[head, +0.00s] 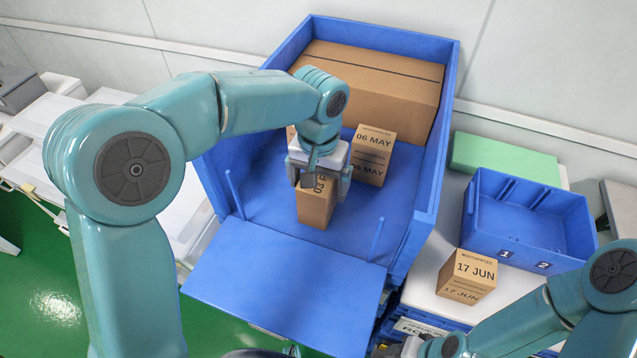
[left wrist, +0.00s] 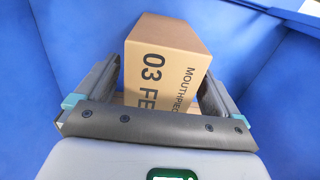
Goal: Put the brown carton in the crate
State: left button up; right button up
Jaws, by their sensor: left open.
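A brown carton marked "03 FE…" (head: 314,208) stands in the open-fronted blue bin (head: 425,190). My left gripper (head: 320,180) is over it, open, with a finger on either side. In the left wrist view the carton (left wrist: 165,65) lies between the fingers (left wrist: 158,80), with a small gap at the left finger. Other brown cartons are a "06 MAY" one (head: 369,168) behind it and a "17 JUN" one (head: 467,277) on the white surface at right. The blue crate (head: 528,240), numbered 1 and 2, looks empty. My right gripper's fingers are out of view.
A large brown box (head: 375,85) fills the back of the bin. Another carton (head: 291,133) is mostly hidden behind my left wrist. The bin's front flap (head: 285,285) is folded down. A green block (head: 515,157) lies behind the crate. My right arm is at lower right.

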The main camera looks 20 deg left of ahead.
pick_arm(q)
notch_tip(320, 180, up, 11)
jog(key=shift+f+p, duration=0.1)
jog(key=shift+p, duration=0.4)
jog(key=shift+s+r, duration=0.1)
jog(key=shift+r, duration=0.1)
jog(key=shift+f, duration=0.1)
